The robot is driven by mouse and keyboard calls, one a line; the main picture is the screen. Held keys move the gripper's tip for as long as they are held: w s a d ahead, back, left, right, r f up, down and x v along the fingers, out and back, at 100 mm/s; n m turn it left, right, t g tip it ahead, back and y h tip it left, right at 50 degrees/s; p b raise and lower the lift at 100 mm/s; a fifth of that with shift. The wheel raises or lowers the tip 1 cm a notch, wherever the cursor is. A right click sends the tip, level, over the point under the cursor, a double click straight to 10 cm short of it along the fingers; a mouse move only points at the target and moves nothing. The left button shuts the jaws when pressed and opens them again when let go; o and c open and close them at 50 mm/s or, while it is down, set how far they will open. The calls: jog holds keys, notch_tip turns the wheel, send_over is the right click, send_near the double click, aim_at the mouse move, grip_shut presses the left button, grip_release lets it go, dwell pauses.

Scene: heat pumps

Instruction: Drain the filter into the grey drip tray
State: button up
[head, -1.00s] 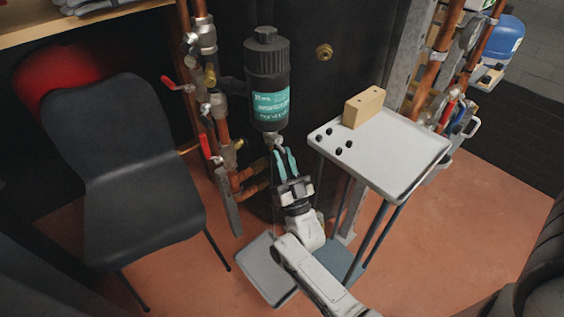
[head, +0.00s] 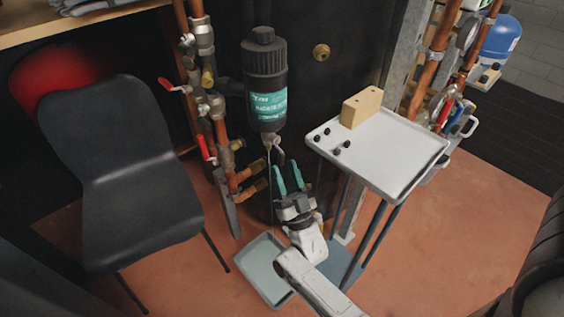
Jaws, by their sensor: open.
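The filter (head: 266,75) is a black canister with a teal label, mounted upright beside the copper pipes. A small drain valve (head: 269,142) sits at its bottom, with a small lever (head: 279,156). A thin pale stream (head: 271,195) runs straight down from the valve. The grey drip tray (head: 284,299) lies on the floor below, with its inside looking bluish and wet. My gripper (head: 289,178) is open and empty, its teal fingers apart, just below and right of the valve. It does not touch the valve. My arm covers the tray's right side.
A small trolley (head: 415,181) on the right holds a wooden block (head: 361,107) and several black caps. A dark chair (head: 125,150) stands on the left. Red-handled valves (head: 206,147) sit on the pipes left of the filter. Open floor lies at the right.

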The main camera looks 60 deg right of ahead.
jog(key=v, duration=0.7)
jog(key=shift+s+f, duration=0.1)
jog(key=shift+f, duration=0.05)
dwell(0.3)
jog(key=w+a+f+n+g+y, duration=0.7)
jog(key=w+a+f+g+y, duration=0.1)
jog(key=y, duration=0.5)
jog(key=s+a+n+g+y, duration=0.1)
jog(key=s+a+g, duration=0.2)
jog(key=s+g, duration=0.5)
jog(key=s+a+g+y, duration=0.15)
jog(key=s+g, duration=0.35)
jog(key=s, duration=0.7)
notch_tip(320, 180, up, 22)
jog(key=p, duration=2.2)
jog(key=shift+s+a+r+h, duration=0.2)
jog(key=shift+s+a+h, duration=0.1)
jog(key=shift+a+h, duration=0.15)
